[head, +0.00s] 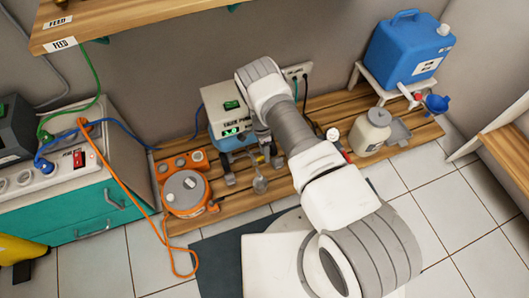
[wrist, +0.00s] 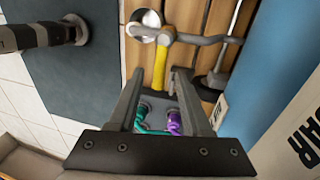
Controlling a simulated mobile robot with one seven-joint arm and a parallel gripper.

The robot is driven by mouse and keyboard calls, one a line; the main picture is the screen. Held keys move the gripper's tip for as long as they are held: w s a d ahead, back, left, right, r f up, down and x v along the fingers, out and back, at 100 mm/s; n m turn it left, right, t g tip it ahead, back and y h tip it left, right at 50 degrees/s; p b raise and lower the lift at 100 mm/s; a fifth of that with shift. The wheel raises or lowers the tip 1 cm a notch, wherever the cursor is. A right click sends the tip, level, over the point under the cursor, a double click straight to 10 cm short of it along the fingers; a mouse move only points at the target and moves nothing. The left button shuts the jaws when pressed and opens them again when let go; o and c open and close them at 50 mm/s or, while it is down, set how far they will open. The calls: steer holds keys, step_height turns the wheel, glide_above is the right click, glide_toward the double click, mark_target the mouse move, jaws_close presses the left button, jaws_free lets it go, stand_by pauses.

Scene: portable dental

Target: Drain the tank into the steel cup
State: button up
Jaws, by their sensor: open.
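The blue tank (head: 236,143) sits beneath a white unit on the wooden platform; its blue side (wrist: 268,62) fills the right of the wrist view. The steel cup (head: 260,185) appears as a small silver shape in front of it, and its round rim (wrist: 143,24) shows at the top of the wrist view. A grey pipe (wrist: 200,39) runs beside the cup, with a yellow lever (wrist: 160,66) pointing toward my gripper. My gripper (wrist: 160,77) is open, with the lever's near end between the fingertips and no clear contact.
An orange pot (head: 186,193) stands left of the tank on the platform (head: 286,180). A cream jar (head: 370,132) and a blue jug (head: 408,50) on a white stand are to the right. An orange cable (head: 150,214) hangs at left. A shelf (head: 130,20) overhangs above left.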

steer(key=w+r+p, duration=0.1)
steer(key=r+p, duration=0.1)
steer(key=r, duration=0.6)
steer(key=w+a+r+p, duration=0.1)
steer(key=w+r+p, duration=0.1)
steer(key=r, duration=0.7)
steer(key=shift+p, duration=0.75)
steer(key=shift+w, duration=0.15)
